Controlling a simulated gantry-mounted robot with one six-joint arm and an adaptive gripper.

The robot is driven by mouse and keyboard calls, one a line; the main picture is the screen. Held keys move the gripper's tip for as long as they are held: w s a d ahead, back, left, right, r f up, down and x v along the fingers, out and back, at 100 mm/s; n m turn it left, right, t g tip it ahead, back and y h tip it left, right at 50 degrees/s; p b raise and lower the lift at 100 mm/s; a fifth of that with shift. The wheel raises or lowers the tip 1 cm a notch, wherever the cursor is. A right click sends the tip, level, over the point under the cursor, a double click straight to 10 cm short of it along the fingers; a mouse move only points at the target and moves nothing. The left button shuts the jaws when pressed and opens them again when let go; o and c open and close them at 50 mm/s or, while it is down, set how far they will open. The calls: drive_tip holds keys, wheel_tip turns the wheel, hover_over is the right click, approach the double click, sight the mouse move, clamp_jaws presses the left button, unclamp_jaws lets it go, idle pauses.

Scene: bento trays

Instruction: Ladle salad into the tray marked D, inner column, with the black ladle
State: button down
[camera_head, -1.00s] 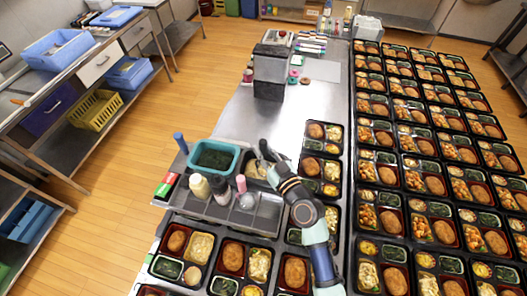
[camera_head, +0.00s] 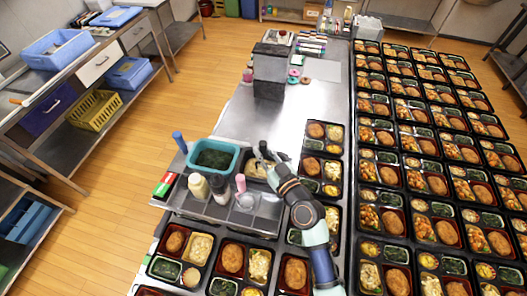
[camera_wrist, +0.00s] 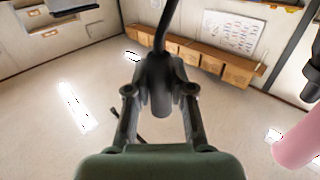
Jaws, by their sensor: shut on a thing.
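My gripper (camera_head: 264,154) is over a pan of pale food (camera_head: 252,171) at the right of the grey serving station. In the wrist view my gripper (camera_wrist: 160,95) is shut on the black ladle (camera_wrist: 158,72), whose dark handle stands between the two fingers. The ladle's bowl is hidden in the wrist view and cannot be made out in the head view. The pan is partly covered by my gripper. No letter D can be read on any tray.
A teal tub of dark green food (camera_head: 216,157) stands left of the pan. Bottles (camera_head: 199,186) stand in front. Filled bento trays (camera_head: 323,146) lie right of the station and in front of it. Many more cover the right table.

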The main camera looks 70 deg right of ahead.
idle(0.4)
wheel_tip(320, 180, up, 10)
drive_tip(key=p, duration=0.7)
drive_tip(key=shift+f+p, duration=0.1)
drive_tip(key=shift+p, duration=0.2)
